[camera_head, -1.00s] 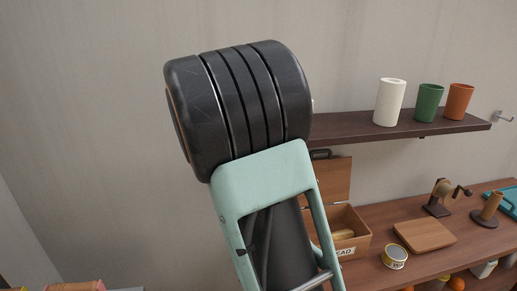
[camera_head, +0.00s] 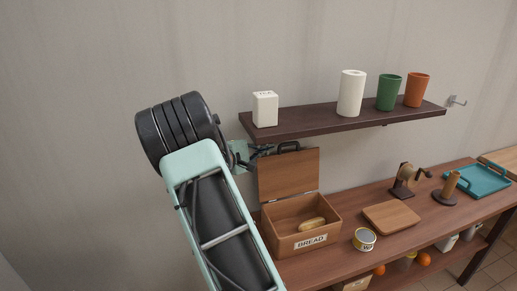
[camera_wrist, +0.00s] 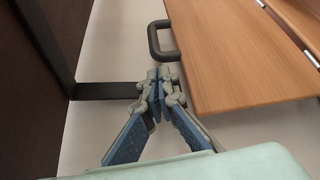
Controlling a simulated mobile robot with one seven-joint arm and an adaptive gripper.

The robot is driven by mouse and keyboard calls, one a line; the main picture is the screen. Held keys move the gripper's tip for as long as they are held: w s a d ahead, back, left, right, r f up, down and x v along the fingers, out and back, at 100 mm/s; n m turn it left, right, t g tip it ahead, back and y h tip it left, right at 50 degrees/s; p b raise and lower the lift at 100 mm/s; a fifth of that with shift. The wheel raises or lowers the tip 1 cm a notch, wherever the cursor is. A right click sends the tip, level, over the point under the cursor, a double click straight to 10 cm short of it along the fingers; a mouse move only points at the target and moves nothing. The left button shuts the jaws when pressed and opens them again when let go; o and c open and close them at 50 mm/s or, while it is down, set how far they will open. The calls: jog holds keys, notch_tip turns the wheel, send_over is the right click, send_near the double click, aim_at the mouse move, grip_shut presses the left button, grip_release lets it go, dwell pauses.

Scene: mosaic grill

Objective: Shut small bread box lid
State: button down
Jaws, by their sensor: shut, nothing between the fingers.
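The small wooden bread box (camera_head: 290,236), labelled BREAD, stands on the counter with a loaf (camera_head: 311,224) inside. Its lid (camera_head: 289,173) is raised upright at the back, with a dark handle (camera_head: 288,146) on its top edge. In the wrist view the lid (camera_wrist: 235,50) fills the upper right, and its handle (camera_wrist: 163,39) points toward the wall side. My gripper (camera_wrist: 154,76) is shut and empty, close to the handle but apparently apart from it. In the head view my gripper (camera_head: 262,151) is small and partly hidden, left of the handle and below the shelf.
A dark wall shelf (camera_head: 340,119) hangs just above my gripper and the lid, carrying a white canister (camera_head: 265,109), a paper roll (camera_head: 351,93) and cups. A cutting board (camera_head: 391,216) and a can (camera_head: 364,239) are right of the box.

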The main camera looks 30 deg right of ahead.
jog(key=shift+x, duration=1.5)
jog(key=shift+f, duration=0.1)
